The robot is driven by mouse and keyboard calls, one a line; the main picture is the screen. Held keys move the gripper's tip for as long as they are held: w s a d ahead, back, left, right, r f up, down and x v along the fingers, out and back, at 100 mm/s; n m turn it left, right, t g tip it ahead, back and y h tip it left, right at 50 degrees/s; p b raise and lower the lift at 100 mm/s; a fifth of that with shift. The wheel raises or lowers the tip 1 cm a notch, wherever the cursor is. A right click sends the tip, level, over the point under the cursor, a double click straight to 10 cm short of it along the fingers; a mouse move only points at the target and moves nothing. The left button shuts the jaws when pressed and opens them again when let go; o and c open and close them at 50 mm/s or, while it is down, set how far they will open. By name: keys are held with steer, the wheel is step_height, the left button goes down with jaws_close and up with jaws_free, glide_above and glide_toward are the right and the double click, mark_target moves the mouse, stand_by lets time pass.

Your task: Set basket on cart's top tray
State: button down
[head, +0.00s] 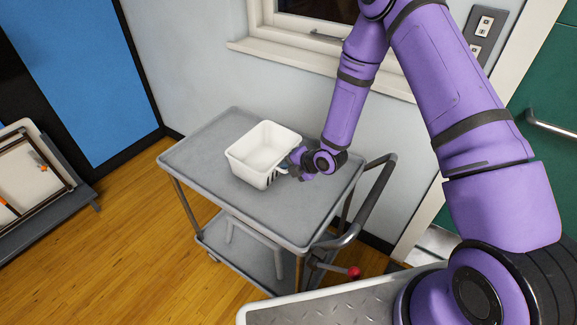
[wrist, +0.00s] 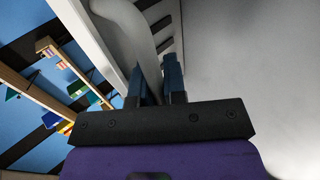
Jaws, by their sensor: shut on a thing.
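The white basket (head: 250,165) is upright over the middle of the grey cart's top tray (head: 198,153) in the head view. It looks to be resting on the tray or just above it; I cannot tell whether it touches. My gripper (head: 291,167) is at the basket's right side, shut on its pale handle. In the wrist view, the curved handle (wrist: 145,45) runs between the two dark blue fingers of my gripper (wrist: 160,82). The basket looks empty from above, though part of its floor is hidden.
The cart's dark push handle (head: 377,205) rises at its right end, and a lower shelf (head: 235,260) lies beneath. The top tray is bare around the basket. A wall and window sill (head: 300,58) stand close behind. A low rack (head: 50,205) is at left.

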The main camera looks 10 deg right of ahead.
steer(key=shift+f, duration=0.25)
steer(key=c, duration=1.1)
jaws_free()
